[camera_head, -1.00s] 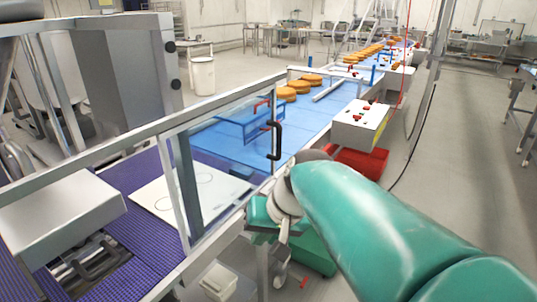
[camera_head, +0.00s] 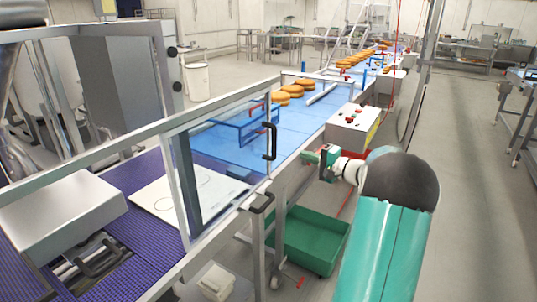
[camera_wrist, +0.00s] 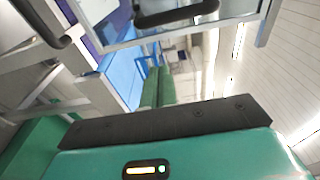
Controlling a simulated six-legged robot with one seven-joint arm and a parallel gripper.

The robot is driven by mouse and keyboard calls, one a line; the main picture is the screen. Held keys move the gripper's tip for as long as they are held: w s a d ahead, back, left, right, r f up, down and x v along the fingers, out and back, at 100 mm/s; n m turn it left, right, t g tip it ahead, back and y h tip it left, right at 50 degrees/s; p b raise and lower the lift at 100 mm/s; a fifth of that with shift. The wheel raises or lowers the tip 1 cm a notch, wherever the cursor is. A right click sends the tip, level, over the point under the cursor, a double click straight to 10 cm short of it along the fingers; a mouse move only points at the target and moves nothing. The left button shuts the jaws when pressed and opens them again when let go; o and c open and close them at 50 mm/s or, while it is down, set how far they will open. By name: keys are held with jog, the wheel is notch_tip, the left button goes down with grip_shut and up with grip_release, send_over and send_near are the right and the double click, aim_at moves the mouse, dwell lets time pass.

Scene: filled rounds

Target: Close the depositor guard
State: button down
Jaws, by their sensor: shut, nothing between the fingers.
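The depositor guard is a clear panel in a metal frame (camera_head: 225,107), standing along the near side of the conveyor. Its black upright handle (camera_head: 270,141) is near the panel's right edge. A second black handle (camera_head: 262,203) sits lower, on the metal post. In the wrist view my green fingers (camera_wrist: 158,88) lie together. A black handle (camera_wrist: 175,14) on a clear framed panel crosses the top there. Whether the guard is fully closed is unclear.
A control box (camera_head: 353,127) with red buttons stands beside the blue belt (camera_head: 300,118), close to my gripper. Orange rounds (camera_head: 292,90) lie along the belt. The floor at right is open.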

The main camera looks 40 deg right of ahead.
jog(key=d+x, duration=0.2)
jog(key=x, duration=0.7)
jog(key=a, duration=0.2)
jog(key=s+a, duration=0.1)
jog(key=a, duration=0.1)
jog(key=shift+s+a+f, duration=0.15)
jog(key=shift+s, duration=0.05)
jog(key=shift+s+a, duration=0.1)
jog(key=shift+a, duration=0.05)
